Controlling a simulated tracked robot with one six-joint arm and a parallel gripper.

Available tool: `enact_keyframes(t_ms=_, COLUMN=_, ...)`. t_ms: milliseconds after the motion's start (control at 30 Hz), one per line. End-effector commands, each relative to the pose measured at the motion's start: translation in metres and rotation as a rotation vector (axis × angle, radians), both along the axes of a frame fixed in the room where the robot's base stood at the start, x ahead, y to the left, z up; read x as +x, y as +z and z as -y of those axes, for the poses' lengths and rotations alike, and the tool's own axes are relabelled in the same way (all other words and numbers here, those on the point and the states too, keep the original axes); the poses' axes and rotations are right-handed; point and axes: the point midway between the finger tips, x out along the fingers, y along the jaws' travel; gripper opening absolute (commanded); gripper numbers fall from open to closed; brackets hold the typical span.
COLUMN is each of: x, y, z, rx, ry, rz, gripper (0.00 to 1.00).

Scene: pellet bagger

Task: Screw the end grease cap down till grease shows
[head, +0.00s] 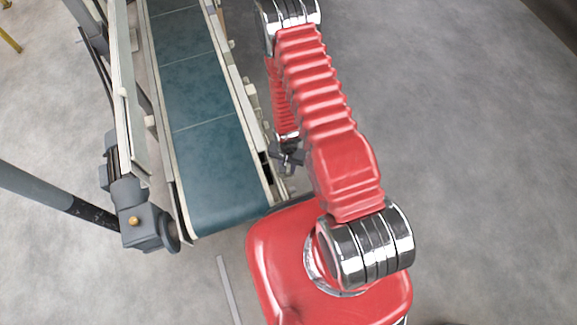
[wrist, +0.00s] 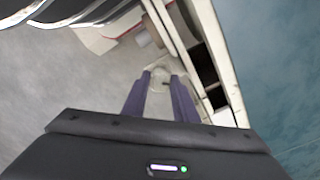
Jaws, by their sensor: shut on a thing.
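My gripper (head: 290,155) is beside the right side rail of the conveyor, near the conveyor's near end. In the wrist view its two dark purple fingers (wrist: 161,78) reach to the conveyor's frame and are shut on a small pale thing (wrist: 160,70) between the tips, which looks to be the end grease cap. Most of the cap is hidden by the fingers, and it is too small to tell whether grease shows. In the head view the cap is hidden by my gripper and arm.
The conveyor's green belt (head: 195,90) runs up the picture, with a pale side rail (head: 236,85) close to my gripper. A grey motor (head: 145,225) sits at its left near end. A grey bar (head: 229,290) lies on the floor. The floor at right (head: 460,130) is clear.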

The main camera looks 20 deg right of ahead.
Motion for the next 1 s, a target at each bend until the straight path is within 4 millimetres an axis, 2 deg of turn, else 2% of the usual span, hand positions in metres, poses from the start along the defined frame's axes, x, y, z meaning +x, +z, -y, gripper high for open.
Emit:
enact_keyframes(t_ms=300, x=0.0, y=0.0002, z=0.0, rx=0.0, ry=-0.169, rz=0.0, gripper=0.04)
enact_keyframes(t_ms=833, x=0.0001, y=0.0002, z=-0.0004, rx=0.0, ry=-0.205, rz=0.0, gripper=0.04)
enact_keyframes(t_ms=867, x=0.0001, y=0.0002, z=-0.0004, rx=0.0, ry=-0.205, rz=0.0, gripper=0.27)
enact_keyframes(t_ms=1000, x=0.0001, y=0.0002, z=-0.0006, rx=0.0, ry=-0.204, rz=0.0, gripper=0.36)
